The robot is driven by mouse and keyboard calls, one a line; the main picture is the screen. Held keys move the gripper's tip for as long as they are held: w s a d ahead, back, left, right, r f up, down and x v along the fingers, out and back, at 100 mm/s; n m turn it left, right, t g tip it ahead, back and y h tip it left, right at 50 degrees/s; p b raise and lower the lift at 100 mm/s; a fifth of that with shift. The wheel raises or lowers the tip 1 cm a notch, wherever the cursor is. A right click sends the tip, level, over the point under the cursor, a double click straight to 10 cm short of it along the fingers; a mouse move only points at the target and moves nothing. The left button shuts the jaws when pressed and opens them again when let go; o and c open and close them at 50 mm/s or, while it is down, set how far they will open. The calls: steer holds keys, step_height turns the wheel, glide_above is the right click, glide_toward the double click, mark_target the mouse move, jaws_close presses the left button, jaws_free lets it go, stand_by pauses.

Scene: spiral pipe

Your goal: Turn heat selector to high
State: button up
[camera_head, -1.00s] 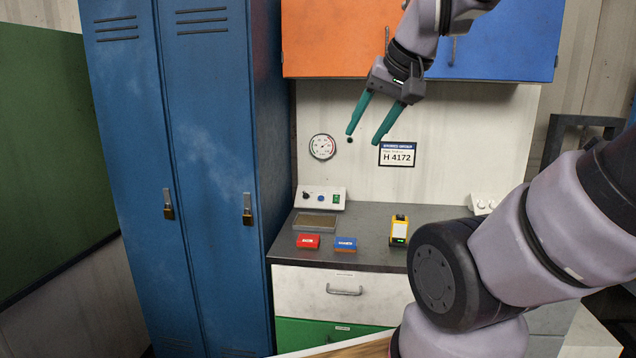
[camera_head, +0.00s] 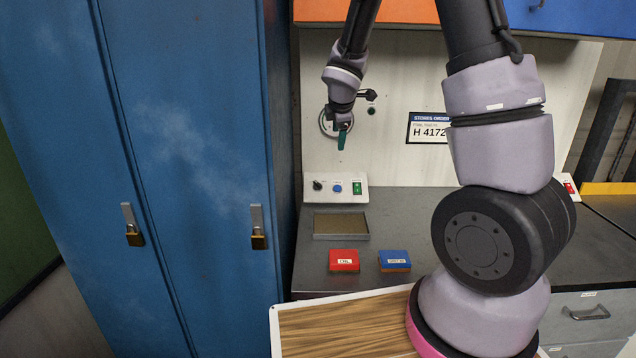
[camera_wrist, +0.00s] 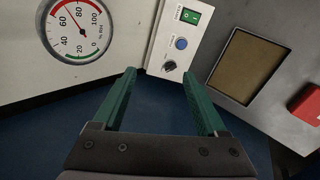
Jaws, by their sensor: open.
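A small white control panel (camera_head: 335,201) stands at the back of the grey counter. It carries a black knob (camera_head: 317,186) at its left, a blue button (camera_head: 337,189) in the middle and a green switch (camera_head: 357,188) at its right. The knob also shows in the wrist view (camera_wrist: 169,66), between my fingertips in the picture; its labels are too small to read. My gripper (camera_head: 342,140) has green fingers and points down, above the panel and apart from it. In the wrist view my gripper (camera_wrist: 159,73) is open and empty.
A round gauge (camera_wrist: 76,30) is on the wall behind my gripper. A shallow tray (camera_head: 341,236), a red box (camera_head: 344,260) and a blue box (camera_head: 394,260) lie on the counter. Tall blue lockers (camera_head: 190,150) stand close at the left. Cabinets (camera_head: 400,11) hang above.

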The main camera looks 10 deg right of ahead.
mark_target(318, 183)
steer(key=w+a+f+n, duration=0.1)
steer(key=w+f+n, duration=0.1)
steer(key=f, duration=0.4)
steer(key=w+a+f+n, duration=0.2)
steer(key=w+f, duration=0.1)
steer(key=f, duration=0.4)
steer(key=w+a+f+n, duration=0.1)
steer(key=w+f+n, duration=0.2)
steer(key=f, duration=0.3)
steer(key=shift+w+a+f+g+y, duration=0.15)
steer(key=shift+w+a+g+y, duration=0.15)
steer(key=shift+y, duration=0.1)
jaws_close()
